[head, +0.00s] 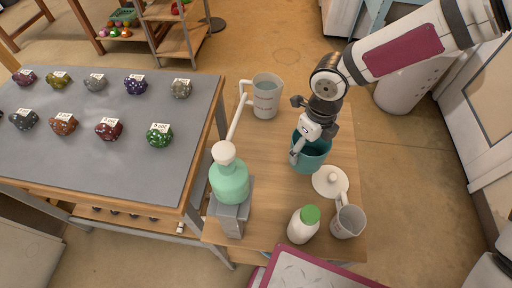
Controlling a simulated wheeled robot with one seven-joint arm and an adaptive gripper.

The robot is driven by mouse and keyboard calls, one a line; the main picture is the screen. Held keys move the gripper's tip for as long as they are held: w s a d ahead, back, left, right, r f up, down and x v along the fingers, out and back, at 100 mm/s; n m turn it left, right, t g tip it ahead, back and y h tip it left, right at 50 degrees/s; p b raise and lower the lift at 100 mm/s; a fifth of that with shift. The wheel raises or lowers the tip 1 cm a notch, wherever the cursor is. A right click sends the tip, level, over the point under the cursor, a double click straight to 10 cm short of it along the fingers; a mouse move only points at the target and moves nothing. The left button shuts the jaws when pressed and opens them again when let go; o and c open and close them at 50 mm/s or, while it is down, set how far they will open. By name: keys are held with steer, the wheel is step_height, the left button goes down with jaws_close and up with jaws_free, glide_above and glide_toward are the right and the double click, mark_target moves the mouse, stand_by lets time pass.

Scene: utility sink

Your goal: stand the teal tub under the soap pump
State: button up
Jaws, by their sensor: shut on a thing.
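The teal tub (314,160) is upright at the right part of the wooden table, in the head view. My gripper (297,152) is at the tub's left rim and is shut on it; the fingers hide part of the rim. I cannot tell whether the tub touches the table. The soap pump (229,181) is a mint-green bottle with a white head, on a grey stand left of the tub. Its long white spout reaches toward the back, its end near a grey jug.
The grey jug (265,98) stands behind the tub. A white lid (330,181), a smaller grey jug (348,222) and a white bottle with green cap (303,225) stand in front. A grey-topped table (100,175) with labelled stones is left. Bare wood lies between pump and tub.

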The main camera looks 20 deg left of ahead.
steer(key=s+a+b, duration=0.1)
steer(key=a, duration=0.3)
steer(key=s+a, duration=0.1)
steer(key=a, duration=0.4)
steer(key=s+a+b, duration=0.1)
steer(key=s+a, duration=0.1)
steer(key=a, duration=0.3)
steer(key=shift+b, duration=0.35)
steer(key=shift+f+b, duration=1.15)
steer(key=shift+f, duration=0.6)
steer(key=shift+f, duration=0.15)
steer(key=o, duration=1.2)
step_height(320, 180, up, 8)
steer(key=shift+f+p, duration=0.1)
steer(key=shift+p, duration=0.2)
steer(key=shift+d, duration=0.1)
